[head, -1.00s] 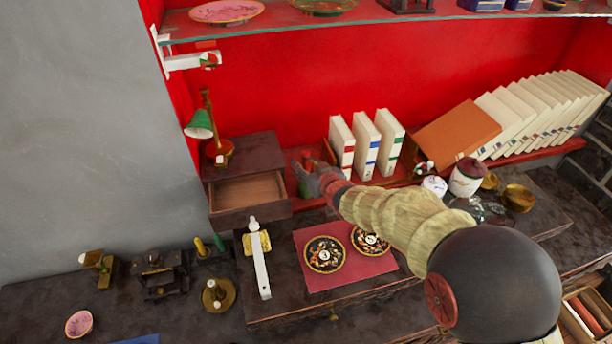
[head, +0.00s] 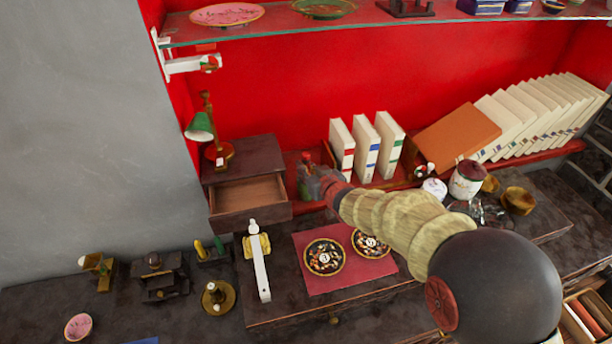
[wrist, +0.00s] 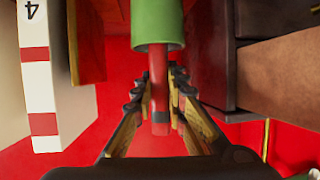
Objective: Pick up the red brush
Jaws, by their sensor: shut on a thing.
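The red brush shows in the wrist view as a red shaft (wrist: 158,90) with a wider green part at the top of the picture. In the head view its red tip (head: 307,158) rises just above my gripper (head: 308,180), between the open drawer and the white binders. In the wrist view my gripper's fingers (wrist: 158,85) stand on both sides of the red shaft and are shut on it. The brush looks roughly upright. In the head view my gripper hides most of it, and I cannot see its base.
The wooden cabinet with its open drawer (head: 250,195) is close on the left. White binders (head: 365,148) stand close on the right. A glass shelf (head: 330,22) hangs above. A white-armed scale (head: 260,262) and a red mat (head: 325,283) with round plates lie in front.

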